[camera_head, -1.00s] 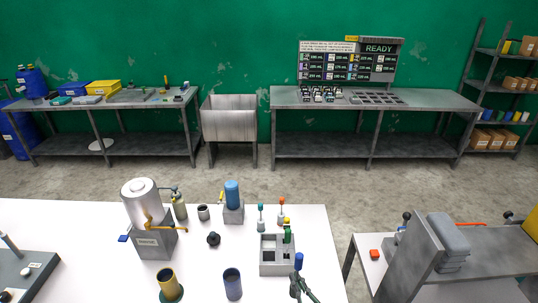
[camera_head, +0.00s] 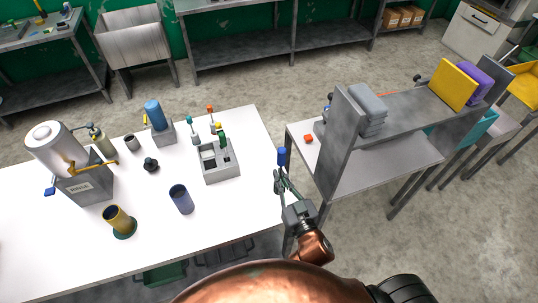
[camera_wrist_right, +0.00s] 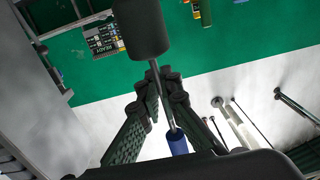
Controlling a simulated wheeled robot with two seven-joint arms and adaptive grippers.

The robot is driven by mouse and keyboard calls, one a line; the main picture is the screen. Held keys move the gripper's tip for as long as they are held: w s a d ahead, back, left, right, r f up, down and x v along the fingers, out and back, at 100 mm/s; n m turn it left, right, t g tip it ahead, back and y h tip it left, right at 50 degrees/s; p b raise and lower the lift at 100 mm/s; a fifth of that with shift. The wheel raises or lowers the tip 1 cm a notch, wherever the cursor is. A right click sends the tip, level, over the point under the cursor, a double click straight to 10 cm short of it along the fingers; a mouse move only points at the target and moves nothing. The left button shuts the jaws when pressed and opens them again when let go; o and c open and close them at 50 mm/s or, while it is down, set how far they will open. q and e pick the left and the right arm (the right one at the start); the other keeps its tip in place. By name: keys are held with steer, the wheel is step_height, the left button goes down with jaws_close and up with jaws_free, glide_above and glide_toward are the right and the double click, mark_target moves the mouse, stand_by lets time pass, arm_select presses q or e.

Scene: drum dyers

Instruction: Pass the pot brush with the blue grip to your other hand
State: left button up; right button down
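The pot brush with the blue grip (camera_head: 282,156) is in my right gripper (camera_head: 281,178), beyond the right edge of the white table (camera_head: 80,235). The grip points up in the head view. In the right wrist view, the fingers (camera_wrist_right: 155,78) close around the thin shaft, between a dark cylindrical end (camera_wrist_right: 140,28) and the blue grip (camera_wrist_right: 178,143). In the head view, the brush's lower end is hidden at the gripper. My left gripper is not in view.
A grey holder (camera_head: 221,174) with a green-gripped tool stands on the white table. A blue cup (camera_head: 181,199), yellow cup (camera_head: 119,221) and metal dispenser (camera_head: 90,188) stand left. A grey shelved bench (camera_head: 345,150) is close on the right.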

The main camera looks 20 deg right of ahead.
steer(key=shift+w+a+r+n+g+y, duration=1.1)
steer(key=shift+a+r+n+g+y, duration=0.25)
steer(key=shift+a+n+g+y, duration=2.55)
steer(key=shift+w+a+r+n+g+y, duration=1.25)
steer(key=shift+a+n+g+y, duration=1.85)
steer(key=shift+a+y, duration=1.5)
steer(key=a+f, duration=0.5)
steer(key=a, duration=0.4)
steer(key=d+r, duration=1.4)
steer(key=r, duration=0.2)
steer(key=shift+s+a+f+m+t+h, duration=1.05)
steer(key=shift+s+f+m+t+h, duration=1.6)
steer(key=shift+f+t, duration=2.4)
steer(key=w+a+f+n+g+y, duration=0.4)
steer(key=w+f+g, duration=0.1)
steer(key=f+g, duration=0.1)
steer(key=shift+a+f, duration=0.15)
